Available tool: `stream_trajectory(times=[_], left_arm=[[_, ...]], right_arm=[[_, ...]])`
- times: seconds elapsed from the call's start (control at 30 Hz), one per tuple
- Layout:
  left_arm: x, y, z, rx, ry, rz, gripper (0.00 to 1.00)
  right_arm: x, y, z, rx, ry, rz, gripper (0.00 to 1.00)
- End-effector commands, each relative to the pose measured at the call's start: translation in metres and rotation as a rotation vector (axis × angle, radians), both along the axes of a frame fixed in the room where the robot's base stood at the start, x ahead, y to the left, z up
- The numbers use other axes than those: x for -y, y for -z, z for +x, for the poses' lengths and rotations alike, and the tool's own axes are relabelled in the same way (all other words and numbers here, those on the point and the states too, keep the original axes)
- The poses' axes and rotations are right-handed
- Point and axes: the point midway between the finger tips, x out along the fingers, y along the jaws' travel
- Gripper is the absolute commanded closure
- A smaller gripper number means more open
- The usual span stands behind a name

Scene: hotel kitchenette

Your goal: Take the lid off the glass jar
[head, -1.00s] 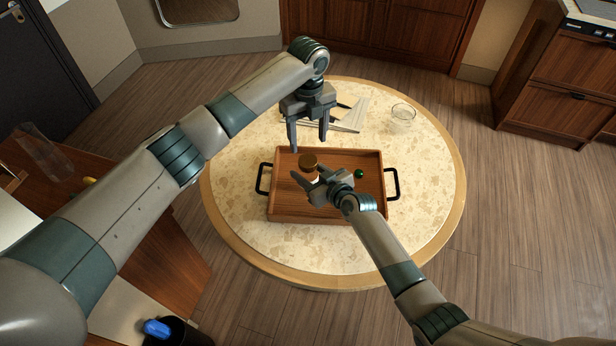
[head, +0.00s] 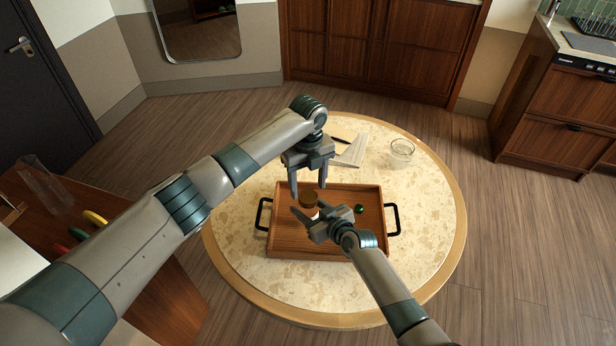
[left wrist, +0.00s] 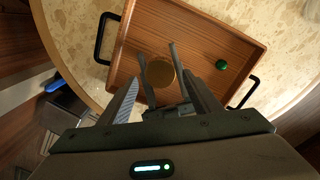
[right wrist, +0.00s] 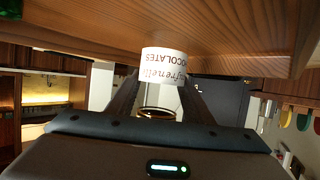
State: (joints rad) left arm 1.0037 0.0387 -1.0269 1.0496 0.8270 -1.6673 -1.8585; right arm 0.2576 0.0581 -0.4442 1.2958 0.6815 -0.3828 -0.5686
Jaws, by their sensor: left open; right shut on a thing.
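The glass jar (head: 316,213) stands in the wooden tray (head: 372,240), mostly hidden by my right gripper in the head view. Its round brown-gold lid (head: 309,200) is on top. In the right wrist view the jar's white label (right wrist: 164,67) shows upside down between the fingers, with the lid rim (right wrist: 158,113) beyond it. My right gripper (head: 307,222) is shut on the jar from the side. My left gripper (head: 309,190) is open and points down above the lid. In the left wrist view the lid (left wrist: 160,73) lies between its fingers, apparently without contact.
A small green ball (head: 360,209) lies in the tray, right of the jar. The tray has black side handles (head: 394,219) and sits on a round stone-topped table (head: 430,230). A clear glass bowl (head: 402,149) and pale flat papers (head: 352,150) lie farther back.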

Motion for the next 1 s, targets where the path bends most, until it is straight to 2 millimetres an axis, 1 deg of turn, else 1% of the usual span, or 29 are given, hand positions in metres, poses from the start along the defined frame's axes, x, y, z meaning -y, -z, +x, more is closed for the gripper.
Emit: stream_trajectory(times=[0.03,0.1,0.3,0.43,0.67,0.77,0.8,0.83,0.87,1.0], left_arm=[[0.0,0.008,-0.001,-0.003,-0.001,0.001,0.42],[0.0,0.016,-0.001,-0.001,-0.001,0.0,0.42],[0.0,0.032,0.0,-0.001,0.0,0.0,0.42],[0.0,0.036,0.0,0.0,0.0,-0.001,0.42],[0.0,0.036,0.0,0.0,0.0,-0.001,0.42],[0.0,0.036,0.0,0.0,0.0,-0.001,0.64],[0.0,0.036,0.0,0.0,0.0,-0.001,0.73],[0.0,0.036,0.0,0.0,0.0,-0.001,0.81],[0.0,0.036,0.0,0.0,0.0,-0.001,0.85],[0.0,0.036,0.0,0.0,-0.003,-0.001,0.85]], right_arm=[[0.0,0.0,0.0,0.0,0.0,0.0,1.0],[0.0,0.0,0.0,0.0,0.0,0.0,1.0],[0.0,0.0,0.0,0.0,0.0,0.0,1.0],[0.0,0.0,0.0,0.0,0.0,0.0,1.0],[0.0,0.0,0.0,0.0,0.0,0.0,1.0],[0.0,0.0,0.0,0.0,0.0,0.0,1.0],[0.0,0.0,0.0,0.0,0.0,0.0,1.0],[0.0,0.0,0.0,0.0,0.0,0.0,1.0],[0.0,0.0,0.0,0.0,0.0,0.0,1.0],[0.0,0.0,0.0,0.0,0.0,0.0,1.0]])
